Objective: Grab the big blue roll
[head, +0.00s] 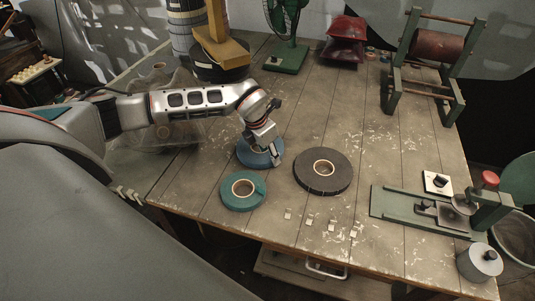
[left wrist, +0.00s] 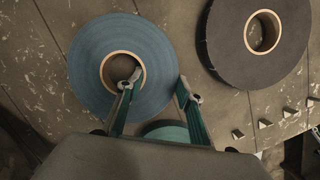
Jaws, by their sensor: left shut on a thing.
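The big blue roll (head: 254,154) lies flat on the wooden table, partly hidden by my left gripper in the head view. In the left wrist view the blue roll (left wrist: 88,62) fills the upper left, with a tan core ring. My left gripper (head: 274,153) points down at the roll's right side. In the left wrist view one finger of the left gripper (left wrist: 158,82) is in the core hole and the other is at the outer edge, so it is shut on the roll's wall. My right gripper is not in view.
A black roll (head: 310,180) lies right of the blue one, and a smaller green roll (head: 230,198) lies in front. Several small pale pieces (head: 309,224) lie near the table's front edge. A green clamp device (head: 400,207) stands at the right.

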